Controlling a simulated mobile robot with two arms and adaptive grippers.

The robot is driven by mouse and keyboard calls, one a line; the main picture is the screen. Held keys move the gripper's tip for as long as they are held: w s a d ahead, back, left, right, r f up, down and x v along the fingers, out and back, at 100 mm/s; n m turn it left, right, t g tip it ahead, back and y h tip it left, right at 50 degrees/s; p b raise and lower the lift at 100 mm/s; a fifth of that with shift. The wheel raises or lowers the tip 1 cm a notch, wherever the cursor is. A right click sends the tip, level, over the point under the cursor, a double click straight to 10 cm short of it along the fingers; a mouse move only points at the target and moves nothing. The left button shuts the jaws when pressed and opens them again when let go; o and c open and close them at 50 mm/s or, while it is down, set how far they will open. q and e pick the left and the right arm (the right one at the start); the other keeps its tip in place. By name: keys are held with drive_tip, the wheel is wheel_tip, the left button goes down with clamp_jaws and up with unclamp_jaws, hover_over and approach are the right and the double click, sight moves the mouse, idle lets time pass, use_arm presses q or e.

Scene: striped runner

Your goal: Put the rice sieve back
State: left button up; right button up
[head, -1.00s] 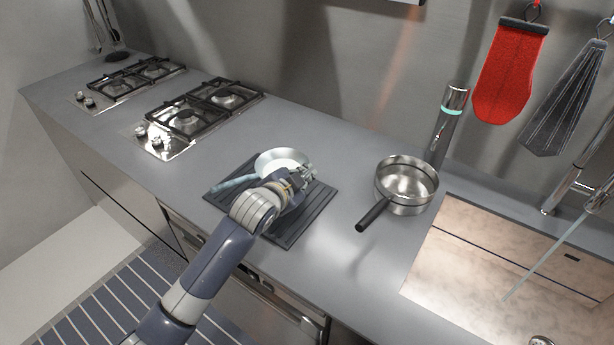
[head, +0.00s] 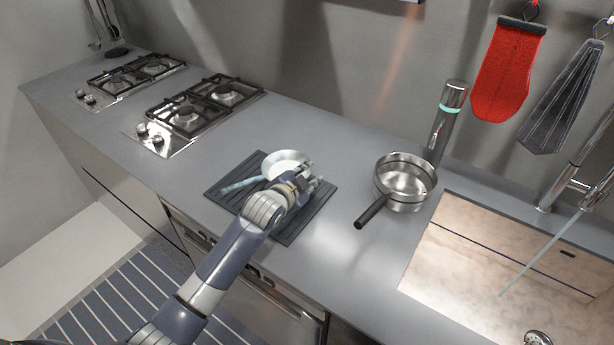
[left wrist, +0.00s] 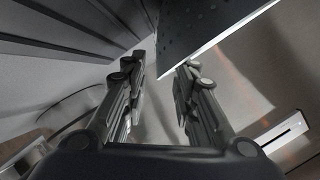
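The rice sieve appears to be the pale round pan-like piece (head: 284,160) with a light blue handle (head: 241,185). It lies on a dark ribbed mat (head: 229,196) on the counter. My left gripper (head: 306,182) is at its right side, over the mat, and hides part of it. In the left wrist view, a dark perforated surface with a white edge (left wrist: 205,28), likely the sieve, is just beyond the fingertips. The left fingers (left wrist: 161,68) are apart with a gap between them; I cannot tell whether they touch it. My right gripper is not in view.
A steel pot (head: 404,184) with a black handle stands right of the mat. The sink (head: 500,250) is farther right. Two gas hobs (head: 205,105) are at the left. A red mitt (head: 507,70) and a grey cloth (head: 563,97) hang on the wall.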

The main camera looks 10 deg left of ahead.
use_arm(q)
drive_tip(key=shift+s, duration=0.15)
drive_tip(key=b+v, duration=0.1)
drive_tip(key=v, duration=1)
drive_tip(key=shift+s+r, duration=0.25)
drive_tip(key=shift+s, duration=0.05)
idle(0.4)
